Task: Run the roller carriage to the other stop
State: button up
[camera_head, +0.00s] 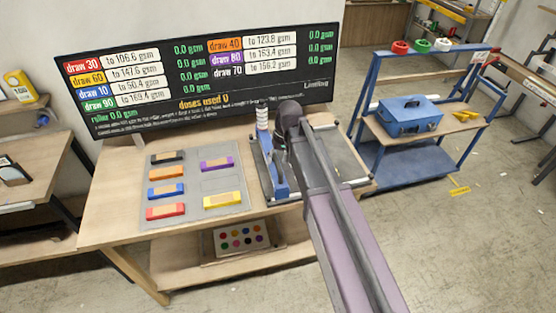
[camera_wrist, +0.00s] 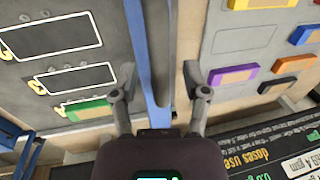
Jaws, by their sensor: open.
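A blue rail fixture (camera_head: 275,172) with an upright post (camera_head: 262,118) stands on the wooden table, right of the coloured blocks. I take it to be the roller unit, but I cannot tell its carriage from its frame or see at which stop it stands. My arm covers its right side. In the wrist view, a long blue bar (camera_wrist: 139,45) runs up between the fingers of my gripper (camera_wrist: 160,82). The gripper is open, and its fingers lie to either side of the bar's line. I cannot tell whether they touch it.
A grey tray (camera_head: 193,188) holds several coloured blocks left of the fixture. A dark board (camera_wrist: 75,60) with white outlined slots and a green block (camera_wrist: 88,109) lies on its other side. The display screen (camera_head: 200,80) stands behind. A blue cart (camera_head: 420,150) stands right.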

grip_shut()
dwell(0.4)
